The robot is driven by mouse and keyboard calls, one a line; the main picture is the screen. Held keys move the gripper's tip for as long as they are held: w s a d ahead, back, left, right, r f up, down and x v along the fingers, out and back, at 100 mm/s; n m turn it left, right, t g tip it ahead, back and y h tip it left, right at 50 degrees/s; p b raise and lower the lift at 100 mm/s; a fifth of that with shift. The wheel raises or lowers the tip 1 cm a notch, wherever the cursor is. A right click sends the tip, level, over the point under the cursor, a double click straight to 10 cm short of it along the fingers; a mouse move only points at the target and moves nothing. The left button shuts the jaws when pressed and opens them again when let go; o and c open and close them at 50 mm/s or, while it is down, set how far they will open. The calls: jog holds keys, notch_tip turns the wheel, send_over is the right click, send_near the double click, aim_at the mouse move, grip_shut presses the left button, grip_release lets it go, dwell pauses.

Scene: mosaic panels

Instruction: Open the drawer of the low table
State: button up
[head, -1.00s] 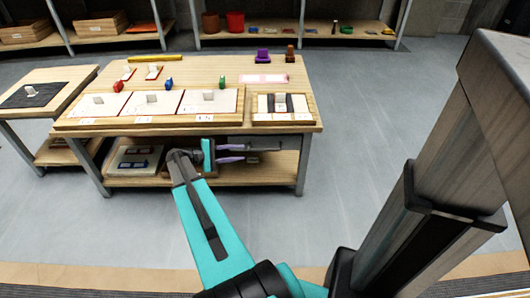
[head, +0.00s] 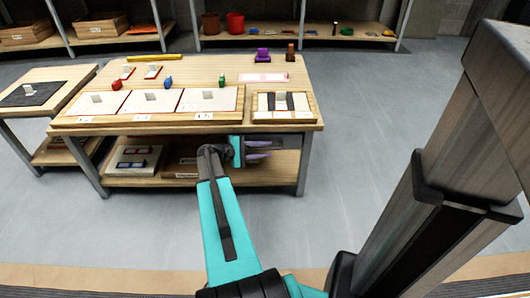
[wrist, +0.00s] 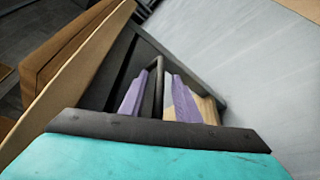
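The low table (head: 190,72) stands in the middle of the head view, with a wooden top and grey legs. Its dark grey drawer (head: 284,142) hangs under the right part of the top, partly hidden by my gripper (head: 258,150). In the wrist view the drawer front (wrist: 122,62) looks dark, with a dark bar handle (wrist: 158,82). The purple fingers of my gripper, in the wrist view (wrist: 157,92), are apart, one on each side of the handle. I cannot tell whether either finger touches it. How far out the drawer stands is not clear.
White panels (head: 155,101) and small coloured blocks lie on the tabletop. A lower shelf (head: 255,172) holds a tray and a box. A smaller side table (head: 60,76) stands at left. Shelves (head: 345,30) line the back. The floor (head: 370,120) right of the table is clear.

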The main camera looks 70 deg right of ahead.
jog(key=shift+s+d, duration=0.25)
jog(key=shift+s, duration=0.05)
jog(key=shift+f, duration=0.1)
grip_shut()
